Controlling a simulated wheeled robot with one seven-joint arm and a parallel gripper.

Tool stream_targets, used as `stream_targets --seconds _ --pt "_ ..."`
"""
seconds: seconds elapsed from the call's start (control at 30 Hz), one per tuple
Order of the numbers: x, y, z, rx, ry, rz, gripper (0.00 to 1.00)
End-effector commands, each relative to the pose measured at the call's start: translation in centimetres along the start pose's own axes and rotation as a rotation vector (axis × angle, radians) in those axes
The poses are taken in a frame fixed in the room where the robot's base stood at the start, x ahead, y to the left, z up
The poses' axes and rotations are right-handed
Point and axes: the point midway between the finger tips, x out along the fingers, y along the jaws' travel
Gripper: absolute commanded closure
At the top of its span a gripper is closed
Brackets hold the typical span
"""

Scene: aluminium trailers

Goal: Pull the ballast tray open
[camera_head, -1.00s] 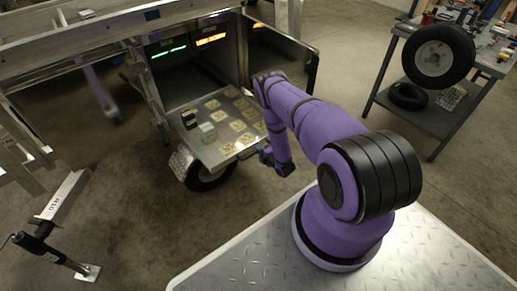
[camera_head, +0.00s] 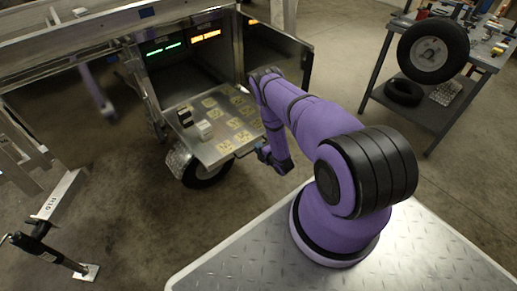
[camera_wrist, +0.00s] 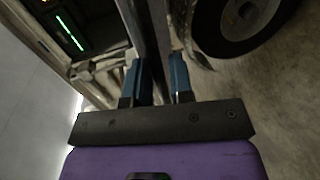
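The ballast tray (camera_head: 226,157) is a metal drawer with a top marked by several yellow squares. It sticks out of the open trailer compartment, with its front edge above a trailer wheel. My gripper (camera_head: 262,151) is at the right end of this front edge, at the end of my bent purple arm. In the wrist view its two blue fingers (camera_wrist: 159,80) stand close on either side of a dark bar (camera_wrist: 149,35), which looks like the tray's front handle. They appear shut on it, though the contact itself is partly hidden.
A dark block (camera_head: 184,117) and a white block (camera_head: 205,130) stand on the tray. An open compartment door (camera_head: 280,52) rises behind my forearm. The wheel (camera_head: 207,172) is below the tray. A workbench (camera_head: 430,105) stands at the right, with clear floor between.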

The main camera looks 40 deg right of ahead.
Motion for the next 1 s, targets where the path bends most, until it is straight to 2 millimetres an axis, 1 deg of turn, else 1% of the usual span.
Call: stream_targets --seconds 0.17,0.4,0.53,0.7,1.0 --pt "-2.4 0.0 0.0 0.001 -0.001 -0.002 0.79" --pt "-7.0 -0.1 0.0 0.001 -0.001 -0.005 0.79" --pt "-8.9 -0.1 0.0 0.001 -0.001 -0.004 0.79" --pt "-10.3 -0.1 0.0 0.000 -0.001 -0.003 0.79" --pt "-10.6 -0.1 0.1 0.000 -0.001 -0.002 0.79"
